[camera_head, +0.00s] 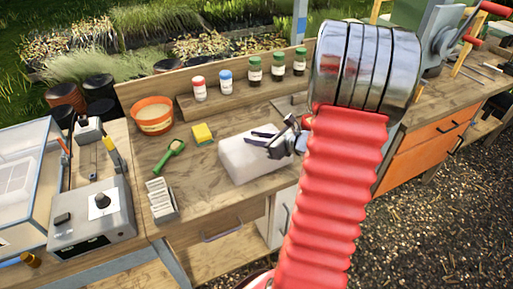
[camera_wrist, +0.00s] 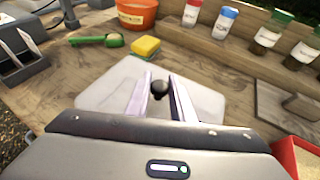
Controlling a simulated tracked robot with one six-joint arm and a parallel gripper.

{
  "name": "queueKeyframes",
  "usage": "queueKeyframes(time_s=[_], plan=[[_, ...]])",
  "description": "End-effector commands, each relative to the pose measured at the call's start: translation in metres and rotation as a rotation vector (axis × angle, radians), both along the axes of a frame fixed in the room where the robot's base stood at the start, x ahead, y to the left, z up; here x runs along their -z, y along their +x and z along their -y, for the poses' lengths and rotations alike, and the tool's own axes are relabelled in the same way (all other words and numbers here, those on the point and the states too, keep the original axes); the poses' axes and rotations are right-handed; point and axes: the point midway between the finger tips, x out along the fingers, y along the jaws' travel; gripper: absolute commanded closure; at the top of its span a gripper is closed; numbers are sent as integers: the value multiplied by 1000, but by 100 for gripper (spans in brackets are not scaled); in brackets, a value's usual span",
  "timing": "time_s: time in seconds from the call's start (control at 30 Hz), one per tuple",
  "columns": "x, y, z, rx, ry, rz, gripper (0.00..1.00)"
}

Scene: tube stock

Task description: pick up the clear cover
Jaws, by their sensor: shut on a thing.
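The clear cover is a whitish, see-through box (camera_head: 248,158) on the wooden bench in the head view. In the wrist view its pale top (camera_wrist: 115,88) lies below my gripper, with a round black knob (camera_wrist: 159,87) in its middle. My gripper (camera_head: 268,143) is at the top of the cover. In the wrist view my gripper's fingers (camera_wrist: 160,92) stand on both sides of the knob and are shut on it. The cover appears level; I cannot tell whether its lower edge touches the bench. The far side of the cover is partly hidden by my arm in the head view.
A yellow sponge (camera_head: 203,134), a green scoop (camera_head: 170,156) and an orange pot (camera_head: 153,115) lie left of the cover. A grey label box (camera_head: 161,201) stands near the bench's left front. Several capped jars (camera_head: 254,72) line the back shelf. A grey machine (camera_head: 95,220) stands at left.

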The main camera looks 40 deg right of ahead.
Motion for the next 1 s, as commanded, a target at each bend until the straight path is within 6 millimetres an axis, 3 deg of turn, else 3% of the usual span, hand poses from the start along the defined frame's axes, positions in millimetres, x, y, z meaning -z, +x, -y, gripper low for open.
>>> queueKeyframes(time_s=[0.17,0.57,0.77,1.0], plan=[[0,0,0,0,0,0,100],[-6,0,0,1,-1,1,100],[-25,0,0,0,-4,3,100],[-63,0,1,0,-5,4,100]])
